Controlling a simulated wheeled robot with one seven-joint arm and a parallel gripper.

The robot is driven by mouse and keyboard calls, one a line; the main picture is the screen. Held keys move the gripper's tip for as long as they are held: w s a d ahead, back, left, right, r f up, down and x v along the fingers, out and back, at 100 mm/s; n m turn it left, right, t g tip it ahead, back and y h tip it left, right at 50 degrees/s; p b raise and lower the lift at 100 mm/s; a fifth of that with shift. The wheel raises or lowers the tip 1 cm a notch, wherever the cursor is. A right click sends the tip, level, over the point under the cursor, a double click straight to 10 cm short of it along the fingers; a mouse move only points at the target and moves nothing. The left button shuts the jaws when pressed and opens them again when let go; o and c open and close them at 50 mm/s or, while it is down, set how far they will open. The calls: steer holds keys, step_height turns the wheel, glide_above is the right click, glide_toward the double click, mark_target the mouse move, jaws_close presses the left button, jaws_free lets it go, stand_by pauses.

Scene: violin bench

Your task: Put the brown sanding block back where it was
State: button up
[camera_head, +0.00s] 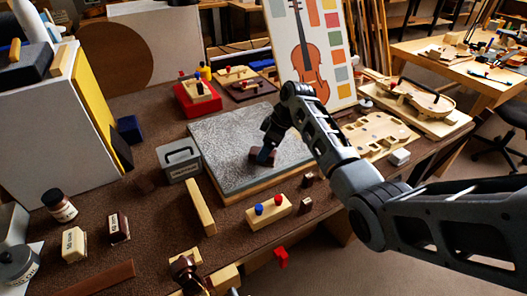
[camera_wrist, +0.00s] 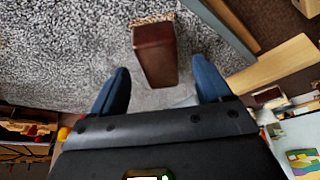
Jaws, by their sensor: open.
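A dark brown block (camera_wrist: 155,55) stands on the grey speckled slab (camera_wrist: 75,40) in the wrist view. In the head view the brown block (camera_head: 255,151) shows in part beside my fingers, near the middle of the slab (camera_head: 225,130). My gripper (camera_head: 265,156) is low over the slab. In the wrist view the blue fingers of my gripper (camera_wrist: 161,66) are open, one on each side of the block, with gaps between. Nothing is held. Another dark brown block with a pale label (camera_head: 119,227) sits at the front left of the bench.
A grey labelled box with a handle (camera_head: 180,160) stands left of the slab. A wooden strip (camera_head: 200,207) and a wooden block with red and blue knobs (camera_head: 268,211) lie in front. A violin picture board (camera_head: 335,75) stands behind.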

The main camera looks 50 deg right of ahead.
steer(key=v, duration=0.9)
steer(key=shift+r, duration=0.3)
steer(key=shift+s, duration=0.15)
